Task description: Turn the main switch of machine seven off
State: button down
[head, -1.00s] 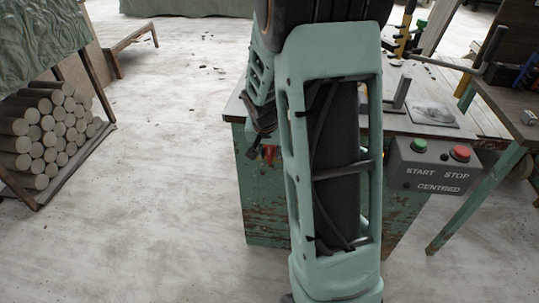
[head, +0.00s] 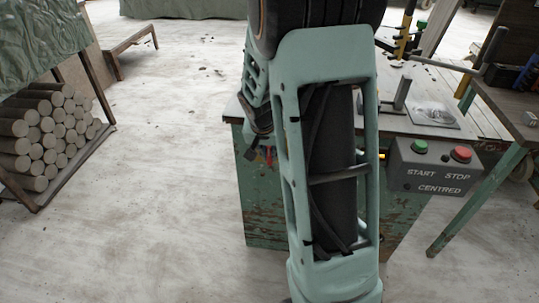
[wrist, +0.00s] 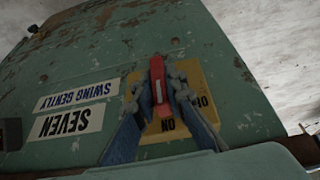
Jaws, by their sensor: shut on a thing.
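In the wrist view, the red switch handle (wrist: 157,84) stands over a yellow plate (wrist: 192,76). The plate reads ON at its lower edge and OFF at its right edge, both turned in the picture. The handle lies nearly upright in the picture, its white line towards ON. My gripper (wrist: 160,77) is shut on the handle, with a blue finger on each side. The fingers hide part of the plate. Upside-down labels, SEVEN (wrist: 66,122) and SWING GENTLY (wrist: 77,95), are on the green machine panel to the left.
In the head view, my arm covers much of the green machine (head: 262,205). A grey box (head: 436,166) with green START and red STOP buttons, marked CENTRED, is at its right. A rack of clay rolls (head: 45,135) stands at the left. The floor between is open.

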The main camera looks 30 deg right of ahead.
jog(key=shift+w+a+f, duration=0.1)
jog(key=shift+f, duration=0.05)
jog(key=shift+f+g+h+b, duration=0.1)
jog(key=shift+g+h+b, duration=0.2)
jog(key=shift+h+b, duration=0.7)
jog(key=shift+w+a+n+g+h+b, duration=0.15)
jog(key=shift+n+g+h+b, duration=0.35)
jog(key=shift+b, duration=0.55)
jog(key=shift+a+f+n+g+h+b, duration=0.15)
jog(key=shift+n+g+h, duration=0.6)
jog(key=shift+h, duration=1.2)
jog(key=shift+f+n+g+h+b, duration=0.1)
jog(key=shift+n+g+h, duration=0.3)
jog(key=shift+g+h, duration=1.1)
jog(key=shift+a+f+n+g+h+b, duration=0.15)
jog(key=shift+n+g+h, duration=0.4)
jog(key=shift+h, duration=1.8)
jog(key=shift+d+r, duration=0.1)
jog(key=shift+d, duration=0.05)
